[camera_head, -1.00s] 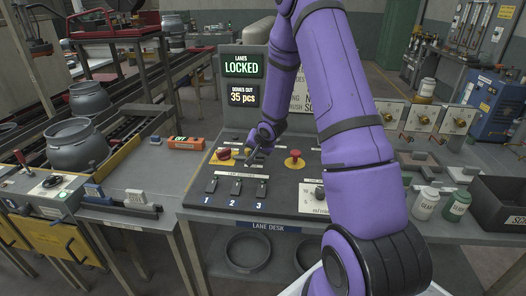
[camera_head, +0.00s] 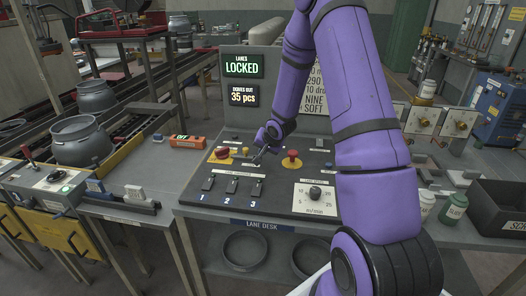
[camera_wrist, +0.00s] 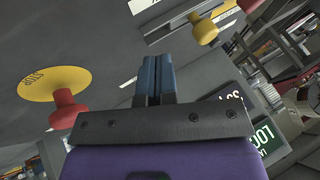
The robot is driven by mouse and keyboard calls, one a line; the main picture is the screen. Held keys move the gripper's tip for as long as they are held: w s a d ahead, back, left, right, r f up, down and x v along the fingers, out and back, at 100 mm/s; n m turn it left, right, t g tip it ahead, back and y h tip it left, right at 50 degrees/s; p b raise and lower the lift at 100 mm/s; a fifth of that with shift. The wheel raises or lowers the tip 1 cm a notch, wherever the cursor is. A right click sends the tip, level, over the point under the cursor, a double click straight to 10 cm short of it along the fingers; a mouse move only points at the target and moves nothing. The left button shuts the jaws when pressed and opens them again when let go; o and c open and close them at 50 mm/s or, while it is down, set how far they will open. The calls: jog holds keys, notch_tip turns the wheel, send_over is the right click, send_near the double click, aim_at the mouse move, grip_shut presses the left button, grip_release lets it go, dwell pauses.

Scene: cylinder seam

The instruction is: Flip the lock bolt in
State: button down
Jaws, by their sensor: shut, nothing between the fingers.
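The grey lane desk (camera_head: 270,204) carries a dark control panel. A yellow knob (camera_wrist: 203,28) on a short stem shows at the upper right of the wrist view, over a pale strip; I cannot tell whether it belongs to the lock bolt. A red stop button (camera_wrist: 62,112) on a yellow disc is at the left there. My gripper (camera_wrist: 155,72) is shut and empty, its blue fingertips together, apart from both. The screen (camera_head: 242,66) reads "LANES LOCKED".
Three numbered switches (camera_head: 232,187) line the panel's front, with a dial (camera_head: 315,193) to their right. An orange device (camera_head: 187,142) lies left of the panel. Jars (camera_head: 453,207) stand at the right.

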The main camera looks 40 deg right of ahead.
jog(key=v, duration=0.9)
jog(key=shift+f, duration=0.1)
dwell(0.4)
jog(key=s+a+r+n+h, duration=0.1)
jog(key=s+a+r, duration=0.25)
jog(key=r, duration=0.25)
jog(key=s+a+r+n+g, duration=0.1)
jog(key=s+a+r+n, duration=0.1)
jog(key=s+r, duration=0.3)
jog(key=s+a+r+n+h, duration=0.1)
jog(key=s+a+r, duration=0.15)
jog(key=r, duration=0.45)
jog(key=s+a+r+n+y, duration=0.1)
jog(key=s+a, duration=0.4)
jog(key=s, duration=0.5)
jog(key=s+a+r+n+g+y, duration=0.1)
jog(key=s+a+r+n, duration=0.3)
jog(key=s, duration=0.5)
notch_tip(320, 180, up, 3)
jog(key=shift+s+a+f+n, duration=0.3)
jog(key=shift+s+a, duration=0.1)
jog(key=shift+a, duration=0.1)
